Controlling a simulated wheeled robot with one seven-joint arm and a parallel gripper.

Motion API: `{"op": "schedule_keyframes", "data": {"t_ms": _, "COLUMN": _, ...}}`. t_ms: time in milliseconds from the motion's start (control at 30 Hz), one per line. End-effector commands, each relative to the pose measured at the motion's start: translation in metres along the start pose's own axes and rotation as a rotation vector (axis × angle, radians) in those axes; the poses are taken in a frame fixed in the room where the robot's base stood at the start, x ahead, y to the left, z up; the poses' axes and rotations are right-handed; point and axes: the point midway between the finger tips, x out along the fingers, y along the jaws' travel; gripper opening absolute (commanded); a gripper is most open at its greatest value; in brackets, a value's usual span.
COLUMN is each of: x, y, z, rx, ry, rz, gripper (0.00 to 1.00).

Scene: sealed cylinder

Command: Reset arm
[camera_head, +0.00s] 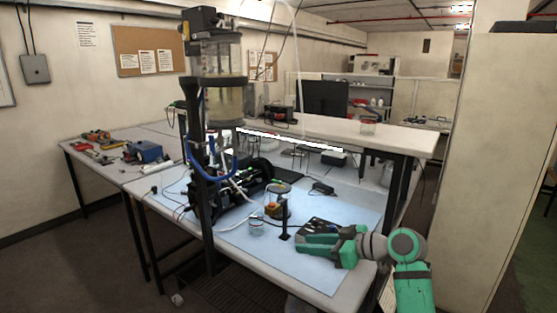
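My gripper (303,244) is at the end of my green and grey arm, low over the right front part of the blue-covered bench. Its two green fingers point left and look parted by a narrow gap, with nothing visible held between them. A small black stand (285,222) is just left of the fingertips. A dark box-like item (322,226) shows just behind the gripper; whether they touch cannot be told. A clear cylinder with an orange-brown base (276,204) stands farther left, apart from the gripper. A small clear beaker (256,228) stands in front of it.
A tall black post rig with a large clear cylinder (217,57) rises at the left front of the bench. Black machinery and cables fill the middle. The blue mat (290,268) is bare along its front. A pale partition (493,170) stands close to the right of my arm.

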Motion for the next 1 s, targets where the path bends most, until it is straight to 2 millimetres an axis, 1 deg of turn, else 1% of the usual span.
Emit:
{"op": "schedule_keyframes", "data": {"t_ms": 367, "x": 0.034, "y": -0.007, "z": 0.025, "rx": 0.070, "ry": 0.062, "rz": 0.043, "gripper": 0.30}}
{"op": "schedule_keyframes", "data": {"t_ms": 567, "x": 0.060, "y": -0.015, "z": 0.045, "rx": 0.129, "ry": 0.108, "rz": 0.081, "gripper": 0.30}}
{"op": "schedule_keyframes", "data": {"t_ms": 667, "x": 0.077, "y": -0.023, "z": 0.060, "rx": 0.171, "ry": 0.136, "rz": 0.107, "gripper": 0.30}}
{"op": "schedule_keyframes", "data": {"t_ms": 767, "x": 0.098, "y": -0.034, "z": 0.080, "rx": 0.226, "ry": 0.173, "rz": 0.144, "gripper": 0.30}}
{"op": "schedule_keyframes", "data": {"t_ms": 900, "x": 0.124, "y": -0.054, "z": 0.114, "rx": 0.313, "ry": 0.221, "rz": 0.210, "gripper": 0.30}}
{"op": "schedule_keyframes", "data": {"t_ms": 1000, "x": 0.138, "y": -0.070, "z": 0.138, "rx": 0.371, "ry": 0.249, "rz": 0.260, "gripper": 0.30}}
